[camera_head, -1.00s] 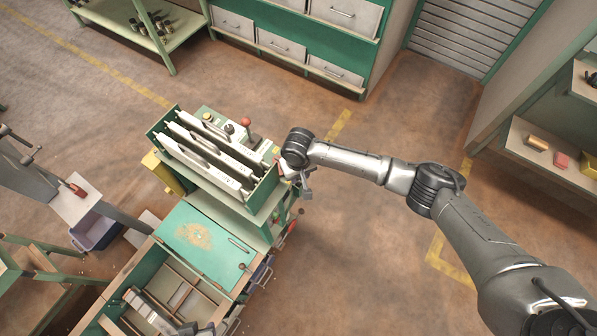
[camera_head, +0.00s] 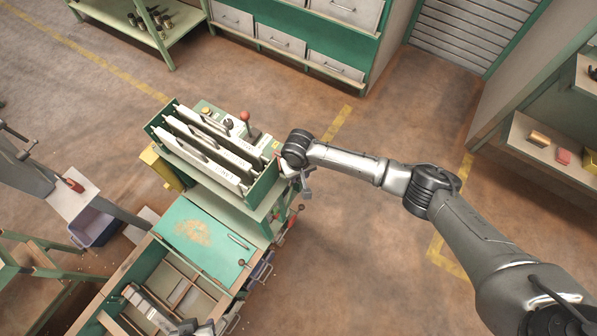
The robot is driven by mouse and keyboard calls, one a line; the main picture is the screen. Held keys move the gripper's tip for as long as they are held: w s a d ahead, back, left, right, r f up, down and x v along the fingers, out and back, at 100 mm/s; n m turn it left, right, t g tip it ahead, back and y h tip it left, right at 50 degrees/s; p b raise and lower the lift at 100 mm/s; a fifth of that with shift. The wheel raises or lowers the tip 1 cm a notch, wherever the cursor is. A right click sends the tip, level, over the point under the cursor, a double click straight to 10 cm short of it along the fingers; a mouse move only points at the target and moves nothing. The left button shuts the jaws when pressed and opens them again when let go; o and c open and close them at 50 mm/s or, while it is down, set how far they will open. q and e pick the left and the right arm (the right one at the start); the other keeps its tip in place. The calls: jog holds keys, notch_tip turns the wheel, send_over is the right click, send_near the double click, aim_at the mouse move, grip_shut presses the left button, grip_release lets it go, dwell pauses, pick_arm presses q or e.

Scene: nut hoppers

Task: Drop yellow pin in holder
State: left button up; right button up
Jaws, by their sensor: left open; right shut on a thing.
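The green hopper machine (camera_head: 262,190) stands left of centre, with white upright plates in its top. My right gripper (camera_head: 305,188) is at the hopper's right side, close against it. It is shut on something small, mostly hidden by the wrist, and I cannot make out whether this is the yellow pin. My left gripper (camera_head: 142,302) is low at the bottom left, open, over the compartment tray (camera_head: 195,278). I cannot pick out a pin holder for certain.
A red-knobbed lever (camera_head: 244,117) stands behind the plates. A green lid panel (camera_head: 205,238) lies in front of the hopper. A grey drawer cabinet (camera_head: 283,42) is at the back, shelves (camera_head: 545,150) at the right. The floor right of the hopper is clear.

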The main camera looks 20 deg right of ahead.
jog(key=o, duration=1)
jog(key=shift+r, duration=0.1)
jog(key=shift+r, duration=0.35)
notch_tip(320, 180, up, 11)
jog(key=shift+r+p, duration=0.15)
jog(key=shift+p, duration=0.6)
jog(key=shift+r, duration=0.8)
jog(key=shift+r, duration=0.1)
